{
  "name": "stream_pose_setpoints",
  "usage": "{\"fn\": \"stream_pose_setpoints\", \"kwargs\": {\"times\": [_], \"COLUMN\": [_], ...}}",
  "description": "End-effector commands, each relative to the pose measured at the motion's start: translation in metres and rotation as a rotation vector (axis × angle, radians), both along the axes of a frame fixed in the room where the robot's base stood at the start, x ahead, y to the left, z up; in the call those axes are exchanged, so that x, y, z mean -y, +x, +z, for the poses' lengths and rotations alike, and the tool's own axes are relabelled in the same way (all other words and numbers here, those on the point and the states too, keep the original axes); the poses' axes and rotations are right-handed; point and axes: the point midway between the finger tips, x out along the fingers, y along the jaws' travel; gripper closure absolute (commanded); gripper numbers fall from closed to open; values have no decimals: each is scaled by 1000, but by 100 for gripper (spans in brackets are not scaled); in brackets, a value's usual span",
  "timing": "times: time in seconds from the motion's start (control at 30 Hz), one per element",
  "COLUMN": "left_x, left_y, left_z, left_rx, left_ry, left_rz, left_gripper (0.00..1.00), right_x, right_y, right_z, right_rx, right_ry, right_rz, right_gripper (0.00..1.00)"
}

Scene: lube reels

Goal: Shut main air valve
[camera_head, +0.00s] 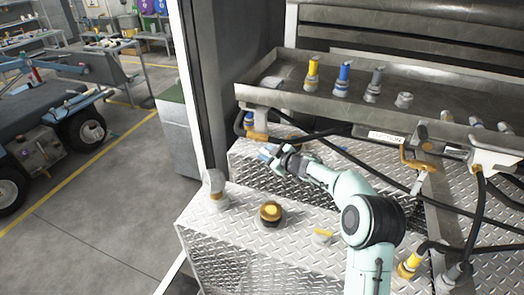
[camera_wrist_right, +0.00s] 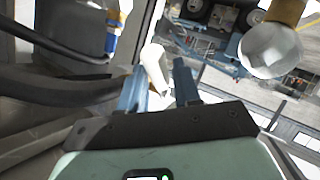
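My right gripper (camera_head: 268,153) reaches over the diamond-plate deck, just below the front edge of the metal tray. Its blue fingers also show in the right wrist view (camera_wrist_right: 160,88), set apart with a gap. A pale, narrow part (camera_wrist_right: 156,66) shows between or just beyond the fingertips; I cannot tell whether they touch it. A white and orange fitting with a blue end (camera_head: 256,128) is just above the gripper in the head view. I cannot tell for sure which part is the main air valve. My left gripper is not in view.
The metal tray (camera_head: 300,98) holds several upright coloured fittings. A grey capped fitting (camera_head: 214,187) and a dark round cap with a yellow top (camera_head: 270,212) stand on the deck (camera_head: 235,225). Black hoses (camera_head: 372,165) cross the right side. Open floor lies left.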

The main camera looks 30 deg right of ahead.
Motion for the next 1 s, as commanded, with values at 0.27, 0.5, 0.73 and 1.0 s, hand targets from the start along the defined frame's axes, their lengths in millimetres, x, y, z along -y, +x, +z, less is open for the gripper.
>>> {"fn": "stream_pose_setpoints", "kwargs": {"times": [0.27, 0.5, 0.73, 1.0], "left_x": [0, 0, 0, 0], "left_y": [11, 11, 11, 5], "left_z": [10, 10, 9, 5], "left_rx": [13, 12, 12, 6], "left_ry": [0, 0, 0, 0], "left_rz": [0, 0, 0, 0], "left_gripper": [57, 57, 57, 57], "right_x": [-4, -5, -5, -6], "right_y": [30, 32, 31, 31], "right_z": [-9, -11, -11, -14], "right_rx": [2, 1, 1, 15], "right_ry": [0, 0, 0, 15], "right_rz": [0, -1, -1, 0], "right_gripper": [67, 67, 100, 100]}}
